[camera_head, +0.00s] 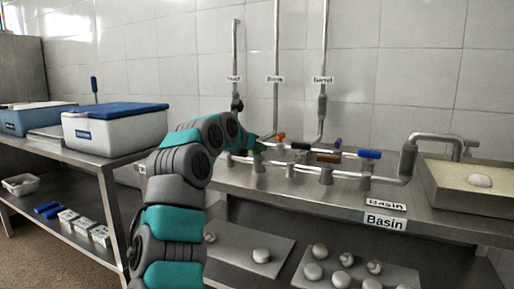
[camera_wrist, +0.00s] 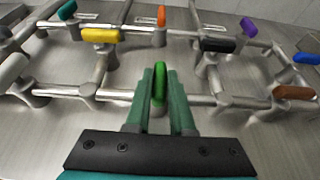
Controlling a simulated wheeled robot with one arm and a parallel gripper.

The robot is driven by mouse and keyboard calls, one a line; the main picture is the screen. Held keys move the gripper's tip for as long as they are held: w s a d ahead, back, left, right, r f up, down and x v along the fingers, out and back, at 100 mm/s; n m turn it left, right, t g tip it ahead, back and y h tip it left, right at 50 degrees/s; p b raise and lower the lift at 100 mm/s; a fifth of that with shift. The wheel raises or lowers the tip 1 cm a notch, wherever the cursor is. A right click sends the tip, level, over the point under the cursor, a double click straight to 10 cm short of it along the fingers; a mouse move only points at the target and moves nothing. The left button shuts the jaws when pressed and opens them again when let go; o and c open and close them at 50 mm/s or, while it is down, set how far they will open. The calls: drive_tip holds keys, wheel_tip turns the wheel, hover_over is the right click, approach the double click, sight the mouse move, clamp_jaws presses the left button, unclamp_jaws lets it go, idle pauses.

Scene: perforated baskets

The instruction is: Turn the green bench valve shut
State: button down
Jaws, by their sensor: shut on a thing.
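The green bench valve (camera_wrist: 159,82) has a rounded green handle, seen in the middle of the wrist view. It sits on a metal pipe that runs left to right, and its handle appears to lie across that pipe. My gripper (camera_wrist: 160,75) is shut on this handle, with one dark green finger on each side. In the head view my gripper (camera_head: 258,147) is at the left part of the bench piping, and I cannot make out the green handle there.
Neighbouring handles are close: yellow (camera_wrist: 100,35), orange (camera_wrist: 161,16), black (camera_wrist: 217,45), brown (camera_wrist: 294,92), purple (camera_wrist: 249,27) and blue (camera_head: 369,154). Upright pipes rise along the tiled wall. A basin (camera_head: 440,190) is at right, a blue-lidded cooler (camera_head: 115,130) at left.

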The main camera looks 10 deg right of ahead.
drive_tip(key=shift+r, duration=0.15)
drive_tip(key=c, duration=0.8)
unclamp_jaws()
drive_tip(key=shift+a, duration=0.1)
drive_tip(key=shift+v, duration=3.9)
